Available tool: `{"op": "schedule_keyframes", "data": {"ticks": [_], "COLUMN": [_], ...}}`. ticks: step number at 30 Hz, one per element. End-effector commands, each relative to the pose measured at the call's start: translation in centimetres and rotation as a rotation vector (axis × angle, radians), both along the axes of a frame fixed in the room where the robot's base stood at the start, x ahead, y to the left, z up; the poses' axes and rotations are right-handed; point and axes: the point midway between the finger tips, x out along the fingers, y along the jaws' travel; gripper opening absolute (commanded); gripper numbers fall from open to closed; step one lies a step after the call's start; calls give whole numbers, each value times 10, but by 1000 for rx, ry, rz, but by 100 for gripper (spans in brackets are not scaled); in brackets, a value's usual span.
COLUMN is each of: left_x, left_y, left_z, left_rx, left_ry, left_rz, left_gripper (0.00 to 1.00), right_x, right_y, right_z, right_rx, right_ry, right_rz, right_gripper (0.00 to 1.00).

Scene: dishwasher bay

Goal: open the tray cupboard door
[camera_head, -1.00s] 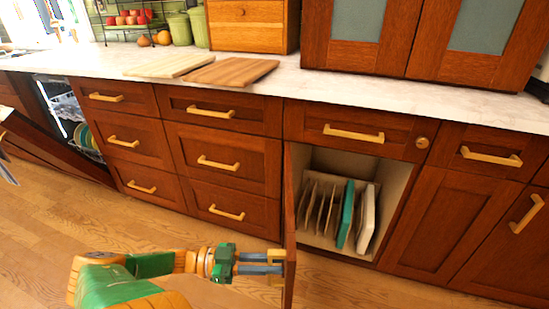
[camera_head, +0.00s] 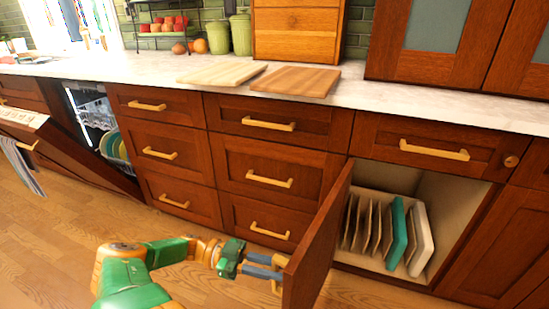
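The tray cupboard door (camera_head: 322,240) is brown wood and stands swung well out from the cabinet, hinged at the left of the opening. Its inner face is towards me. Inside the tray cupboard (camera_head: 440,200), several thin brown boards, a teal tray (camera_head: 397,232) and a white tray (camera_head: 421,240) stand upright. My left gripper (camera_head: 277,268) is at the outer side of the door, its fingers around the gold door handle (camera_head: 277,288). The handle is partly hidden by the fingers and door edge. My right gripper is not in view.
The dishwasher door (camera_head: 75,155) is folded down at the left, with a dish rack (camera_head: 112,140) behind it. Drawers with gold handles fill the middle. Two cutting boards (camera_head: 295,81) lie on the counter. The wooden floor (camera_head: 60,240) in front is clear.

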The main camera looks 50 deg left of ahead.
Motion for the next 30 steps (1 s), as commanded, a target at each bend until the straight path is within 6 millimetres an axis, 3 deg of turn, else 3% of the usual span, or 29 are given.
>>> {"op": "schedule_keyframes", "data": {"ticks": [9,10,13,23,30], "left_x": [-1,-1,-1,-2,-30], "left_y": [0,0,0,4,44], "left_z": [-2,-2,-2,-2,-6], "left_rx": [3,3,2,2,4], "left_ry": [7,7,5,3,4], "left_rz": [-1,-1,0,1,4], "left_gripper": [0,24,50,50,50], "right_x": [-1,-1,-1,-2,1], "right_y": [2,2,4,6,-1], "right_z": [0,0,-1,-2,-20], "right_rx": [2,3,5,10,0], "right_ry": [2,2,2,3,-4], "right_rz": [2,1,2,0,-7], "right_gripper": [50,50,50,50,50]}}
